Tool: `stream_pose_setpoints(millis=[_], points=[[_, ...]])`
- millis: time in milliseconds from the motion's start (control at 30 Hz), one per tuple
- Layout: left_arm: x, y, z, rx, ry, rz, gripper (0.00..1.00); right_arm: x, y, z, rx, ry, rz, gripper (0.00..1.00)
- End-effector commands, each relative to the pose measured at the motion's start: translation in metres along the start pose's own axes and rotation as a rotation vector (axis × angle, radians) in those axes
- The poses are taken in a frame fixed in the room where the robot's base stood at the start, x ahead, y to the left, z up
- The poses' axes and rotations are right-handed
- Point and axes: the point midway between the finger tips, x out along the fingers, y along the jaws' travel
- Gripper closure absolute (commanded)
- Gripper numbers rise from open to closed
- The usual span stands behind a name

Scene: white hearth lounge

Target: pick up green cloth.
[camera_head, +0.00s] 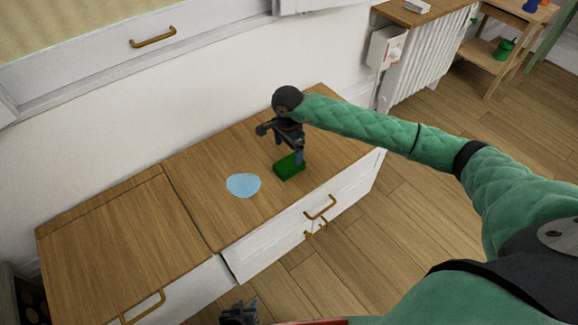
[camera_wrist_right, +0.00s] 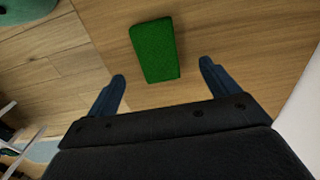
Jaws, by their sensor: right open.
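The green cloth (camera_head: 289,167) is a small, thick rectangle lying on the wooden cabinet top, right of a light blue round patch. In the right wrist view the cloth (camera_wrist_right: 155,50) lies ahead of the fingertips, between their lines. My right gripper (camera_head: 289,150) points down just above the cloth and partly overlaps it in the head view. Its two blue fingers are apart with nothing between them, and it also shows in the right wrist view (camera_wrist_right: 162,72). My left gripper (camera_head: 239,312) is at the bottom edge, away from the cloth; its jaws are unclear.
The light blue flat piece (camera_head: 243,185) lies left of the cloth. The wooden cabinet top (camera_head: 210,160) is otherwise clear. Its front has drawer handles (camera_head: 320,208). A white wall stands behind, with a radiator (camera_head: 420,60) and a small wooden shelf (camera_head: 493,55) further right.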

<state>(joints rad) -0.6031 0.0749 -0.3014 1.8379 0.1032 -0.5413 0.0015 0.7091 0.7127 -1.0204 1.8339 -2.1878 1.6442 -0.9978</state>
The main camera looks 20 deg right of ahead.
Motion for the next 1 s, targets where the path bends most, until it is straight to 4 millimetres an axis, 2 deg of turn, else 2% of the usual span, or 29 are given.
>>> stream_pose_setpoints(millis=[433,700,1000], points=[[-0.001,0.000,0.000,0.000,-0.001,0.000,0.64,0.035,0.002,0.000,-0.002,-0.003,0.000,0.13],[-0.001,0.001,-0.001,0.000,-0.002,0.001,0.64,0.070,0.005,0.000,-0.002,-0.004,0.000,0.13],[-0.002,0.002,0.001,0.000,-0.004,0.001,0.64,0.076,0.004,-0.001,-0.003,-0.003,-0.003,0.13]])
